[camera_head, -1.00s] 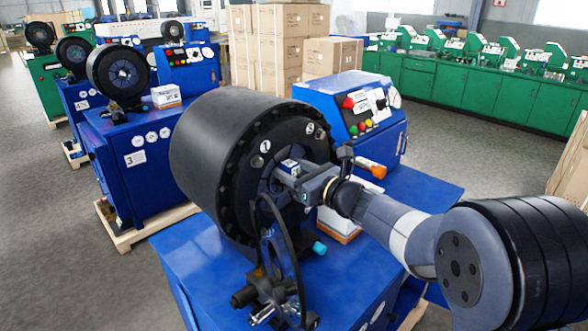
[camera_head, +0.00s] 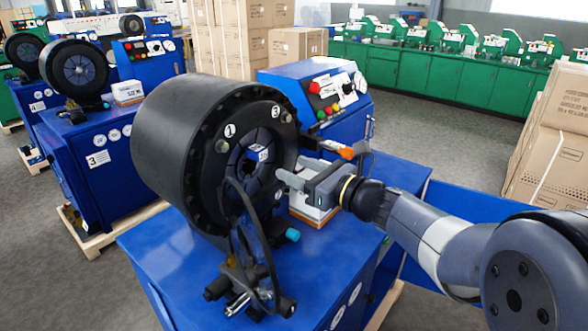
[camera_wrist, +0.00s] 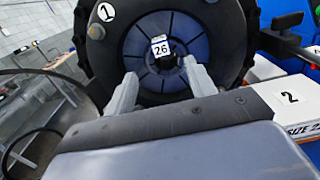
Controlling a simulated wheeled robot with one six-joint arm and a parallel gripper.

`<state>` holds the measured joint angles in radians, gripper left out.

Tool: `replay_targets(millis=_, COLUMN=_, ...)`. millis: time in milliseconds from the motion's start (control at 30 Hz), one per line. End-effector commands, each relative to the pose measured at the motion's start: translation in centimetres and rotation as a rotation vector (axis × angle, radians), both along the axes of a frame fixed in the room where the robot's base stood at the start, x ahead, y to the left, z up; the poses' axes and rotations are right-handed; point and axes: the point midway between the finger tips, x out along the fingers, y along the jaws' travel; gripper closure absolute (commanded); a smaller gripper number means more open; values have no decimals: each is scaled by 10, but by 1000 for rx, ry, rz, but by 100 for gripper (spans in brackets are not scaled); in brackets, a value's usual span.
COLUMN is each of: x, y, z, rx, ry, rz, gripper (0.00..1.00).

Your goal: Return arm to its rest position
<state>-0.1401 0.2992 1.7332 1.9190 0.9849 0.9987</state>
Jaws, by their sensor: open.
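My gripper (camera_head: 279,181) is in front of the round black crimper head (camera_head: 190,140) on the near blue machine, with its fingers apart and nothing between them. In the wrist view my gripper (camera_wrist: 160,80) points at the head's centre. A small block with a white label reading 26 (camera_wrist: 161,47) sits in the central opening of the die ring, beyond the fingertips and apart from them. The same block (camera_head: 258,153) shows in the head view. My arm reaches in from the lower right.
A white and orange box (camera_head: 313,207) stands on the blue machine top, behind my gripper. A thin black hoop (camera_head: 265,245) and fittings stand in front of the head. A control box (camera_head: 325,95) is behind. Cartons (camera_head: 553,130) stand at the right.

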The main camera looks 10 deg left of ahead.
Motion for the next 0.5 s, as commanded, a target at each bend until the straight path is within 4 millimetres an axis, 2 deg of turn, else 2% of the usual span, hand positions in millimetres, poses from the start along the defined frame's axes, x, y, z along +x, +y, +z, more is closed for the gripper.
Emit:
replay_targets(millis=267, x=2, y=3, z=0, rx=1, ry=1, rz=0, gripper=47)
replay_targets(millis=500, x=19, y=33, z=1, rx=0, ry=2, rz=3, gripper=47)
